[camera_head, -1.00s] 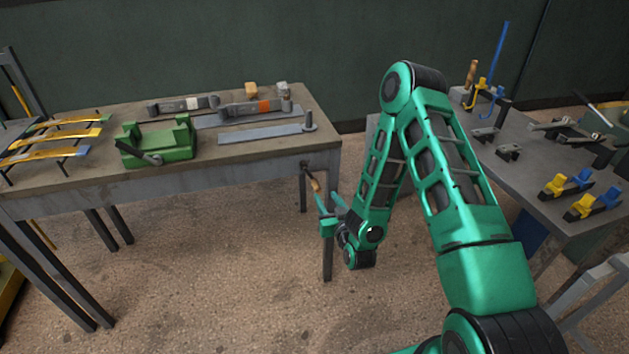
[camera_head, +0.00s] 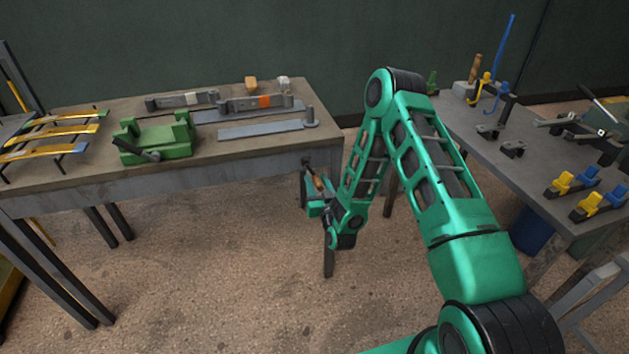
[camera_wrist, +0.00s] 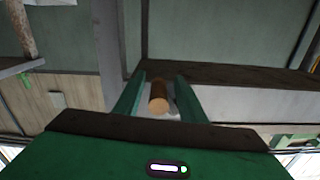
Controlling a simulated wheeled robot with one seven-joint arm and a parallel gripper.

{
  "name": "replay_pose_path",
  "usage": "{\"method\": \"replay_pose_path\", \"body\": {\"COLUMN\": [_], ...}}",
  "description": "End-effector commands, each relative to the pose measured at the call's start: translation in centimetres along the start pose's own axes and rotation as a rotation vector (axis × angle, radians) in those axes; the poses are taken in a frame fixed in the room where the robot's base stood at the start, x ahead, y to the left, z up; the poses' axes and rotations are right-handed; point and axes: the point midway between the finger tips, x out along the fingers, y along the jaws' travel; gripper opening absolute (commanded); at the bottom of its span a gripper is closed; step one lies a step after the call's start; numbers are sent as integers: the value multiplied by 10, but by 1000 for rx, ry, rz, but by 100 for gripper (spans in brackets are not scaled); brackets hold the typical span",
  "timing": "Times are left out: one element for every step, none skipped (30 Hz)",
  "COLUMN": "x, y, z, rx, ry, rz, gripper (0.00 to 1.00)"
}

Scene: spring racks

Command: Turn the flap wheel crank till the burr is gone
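The crank's wooden handle (camera_head: 317,183) hangs below the right end of the left bench, on a dark arm from a pivot (camera_head: 306,161) at the bench's edge. My gripper (camera_head: 310,196) is at the handle. In the wrist view the round handle (camera_wrist: 158,98) lies between the two green fingers (camera_wrist: 160,95), with gaps on either side, so the gripper is open around it. I cannot make out the flap wheel or a burr in either view.
The left bench (camera_head: 90,185) carries a green vise-like block (camera_head: 155,140), flat grey bars (camera_head: 262,131) and yellow leaf strips (camera_head: 50,135). The right bench (camera_head: 500,165) holds yellow and blue clamps (camera_head: 575,180). Bare floor (camera_head: 220,260) lies between.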

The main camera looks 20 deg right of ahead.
Motion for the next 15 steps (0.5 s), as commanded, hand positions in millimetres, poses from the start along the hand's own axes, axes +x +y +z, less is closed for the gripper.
{"method": "replay_pose_path", "body": {"x": [5, 8, 10, 12, 13, 14, 15, 15, 15, 15, 15, 15, 15, 15, 15], "y": [2, 2, 2, 2, 2, 2, 2, 2, 2, 2, 2, 1, 1, 1, 1], "z": [0, 0, 0, -1, -1, -1, 0, 0, 0, 0, 0, 0, 0, 0, 0], "rx": [0, 0, 0, 0, 0, 0, 0, 0, 0, 0, 0, 0, 0, 0, 0], "ry": [1, 0, 1, 1, 1, 0, 0, 0, -1, -1, -1, -1, -1, -1, -1], "rz": [2, 2, 2, 2, 2, 2, 2, 2, 2, 2, 2, 2, 2, 2, 2], "gripper": [37, 37, 37, 37, 37, 37, 37, 37, 37, 37, 37, 37, 37, 37, 32]}}
